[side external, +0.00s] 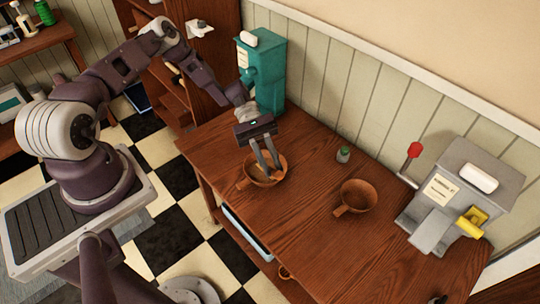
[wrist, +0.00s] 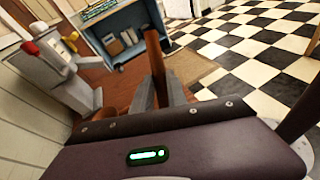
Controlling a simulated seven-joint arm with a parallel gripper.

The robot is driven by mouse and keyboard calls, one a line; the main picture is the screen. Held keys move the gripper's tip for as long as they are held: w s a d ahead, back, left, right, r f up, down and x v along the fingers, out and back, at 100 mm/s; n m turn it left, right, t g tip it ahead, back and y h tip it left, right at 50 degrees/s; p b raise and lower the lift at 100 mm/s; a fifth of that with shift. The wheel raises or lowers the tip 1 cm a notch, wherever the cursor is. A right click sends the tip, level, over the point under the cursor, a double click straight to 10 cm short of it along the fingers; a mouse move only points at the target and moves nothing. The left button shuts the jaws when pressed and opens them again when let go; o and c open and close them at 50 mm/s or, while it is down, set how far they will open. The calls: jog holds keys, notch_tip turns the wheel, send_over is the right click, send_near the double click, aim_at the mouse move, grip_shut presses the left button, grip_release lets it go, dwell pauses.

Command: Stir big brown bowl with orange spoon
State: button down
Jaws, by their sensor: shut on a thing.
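A brown bowl with a short handle (side external: 249,182) stands on the wooden table, below my gripper (side external: 269,162). My fingers point down at its opening, and their tips are over or inside it. A second, similar brown bowl (side external: 358,196) stands apart to the right and looks empty. I cannot tell surely which bowl is bigger. In the wrist view my gripper (wrist: 162,92) is shut on a long orange-brown handle (wrist: 154,55), which looks like the spoon's. The spoon's lower end is hidden by the fingers and bowl.
A teal dispenser (side external: 265,75) stands behind my gripper at the wall. A grey machine with a red lever and yellow part (side external: 465,195) fills the table's right end. A small green-topped bottle (side external: 343,154) stands near the wall. The table's front middle is clear.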

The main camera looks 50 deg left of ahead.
jog(key=shift+w+a+f, duration=0.35)
jog(key=shift+a+f, duration=0.25)
jog(key=shift+f, duration=0.25)
jog(key=shift+w+a+f, duration=0.35)
jog(key=shift+a+f, duration=0.25)
jog(key=shift+f, duration=0.2)
jog(key=shift+w+a+f, duration=0.35)
jog(key=shift+a+f, duration=0.25)
jog(key=shift+f, duration=0.25)
